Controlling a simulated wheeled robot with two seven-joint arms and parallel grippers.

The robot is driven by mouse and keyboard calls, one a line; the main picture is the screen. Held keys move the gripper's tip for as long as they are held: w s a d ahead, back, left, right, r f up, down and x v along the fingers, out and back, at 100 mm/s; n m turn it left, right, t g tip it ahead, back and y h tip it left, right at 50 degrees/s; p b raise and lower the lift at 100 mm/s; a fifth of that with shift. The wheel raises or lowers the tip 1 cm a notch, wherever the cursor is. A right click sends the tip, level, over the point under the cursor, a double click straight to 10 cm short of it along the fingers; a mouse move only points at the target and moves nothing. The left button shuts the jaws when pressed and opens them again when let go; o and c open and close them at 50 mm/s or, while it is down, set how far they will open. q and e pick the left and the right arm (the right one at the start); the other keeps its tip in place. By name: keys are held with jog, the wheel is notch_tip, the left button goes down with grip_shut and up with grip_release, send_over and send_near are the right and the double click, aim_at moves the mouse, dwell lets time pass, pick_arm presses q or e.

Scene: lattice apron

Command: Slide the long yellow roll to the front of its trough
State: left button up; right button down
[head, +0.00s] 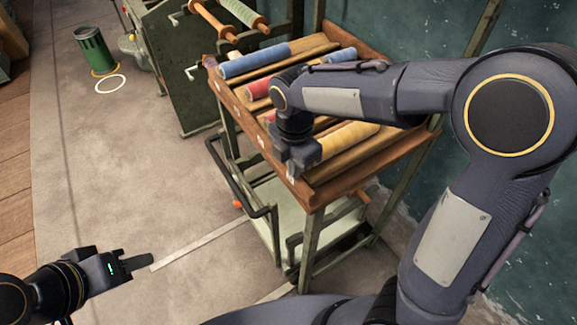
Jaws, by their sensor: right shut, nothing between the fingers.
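The long yellow roll (348,139) lies in a trough of the tilted wooden rack (365,172), towards its near right side. Its left end is hidden behind my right gripper. My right gripper (291,171) is shut and empty, pointing down at the label-side rail, just left of the roll's visible part. I cannot tell whether it touches the roll. My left gripper (136,263) is low at the left, over the floor and far from the rack. I cannot tell whether its fingers are apart.
A blue roll (254,60), a red roll (257,88) and another blue roll (339,56) lie in other troughs. My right arm covers part of the rack. A green machine (180,80) stands behind, with a green bin (95,50) further left. The floor at left is clear.

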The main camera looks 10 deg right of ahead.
jog(key=shift+w+d, duration=0.25)
jog(key=shift+d, duration=0.3)
jog(key=shift+w+d, duration=0.25)
jog(key=shift+d, duration=0.25)
jog(key=shift+a, duration=0.1)
